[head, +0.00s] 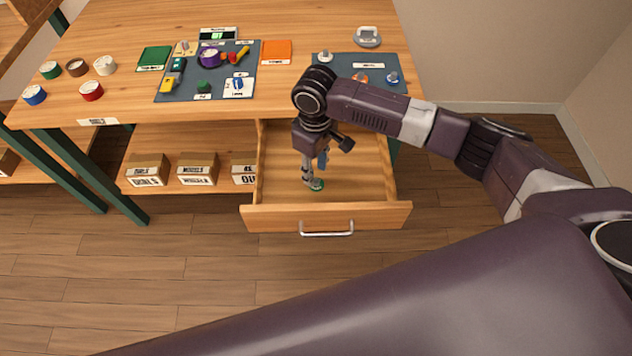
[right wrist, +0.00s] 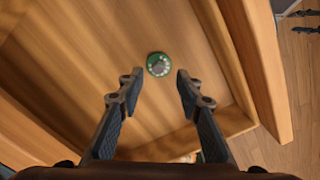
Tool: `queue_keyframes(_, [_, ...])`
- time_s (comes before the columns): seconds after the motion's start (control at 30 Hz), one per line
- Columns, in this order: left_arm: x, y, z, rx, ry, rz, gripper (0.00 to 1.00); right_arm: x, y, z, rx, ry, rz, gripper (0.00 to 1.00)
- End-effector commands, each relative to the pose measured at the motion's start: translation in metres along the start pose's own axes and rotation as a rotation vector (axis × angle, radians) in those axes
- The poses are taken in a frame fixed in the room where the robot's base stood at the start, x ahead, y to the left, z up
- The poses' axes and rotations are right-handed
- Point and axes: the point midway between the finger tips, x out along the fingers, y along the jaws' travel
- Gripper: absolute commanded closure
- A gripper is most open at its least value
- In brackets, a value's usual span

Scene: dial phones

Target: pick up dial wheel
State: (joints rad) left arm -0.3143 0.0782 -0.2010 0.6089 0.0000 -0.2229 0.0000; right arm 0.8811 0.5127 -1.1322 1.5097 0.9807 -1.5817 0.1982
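A small round green dial wheel (right wrist: 159,65) with pale marks lies on the floor of the open drawer. It also shows in the head view (head: 316,185), close under my right gripper (head: 313,180), which partly hides it. In the right wrist view my right gripper (right wrist: 158,75) is open, with its two fingertips apart on either side of the dial wheel's position in the picture. Nothing is between the fingers' pads; I cannot tell the exact height above the wheel. My left gripper is not in view.
The open drawer (head: 327,216) has walls on its sides and front. On the tabletop (head: 295,20) are several coloured discs at left, a grey mat (head: 190,94) with parts, and another mat (head: 342,66) at right. Boxes (head: 197,168) stand on the shelf below.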

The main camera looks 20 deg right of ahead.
Motion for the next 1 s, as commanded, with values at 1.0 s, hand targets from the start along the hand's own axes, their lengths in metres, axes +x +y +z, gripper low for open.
queue_keyframes(1.0, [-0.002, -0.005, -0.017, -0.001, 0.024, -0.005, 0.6, 0.041, 0.002, 0.002, -0.001, -0.001, 0.0, 1.0])
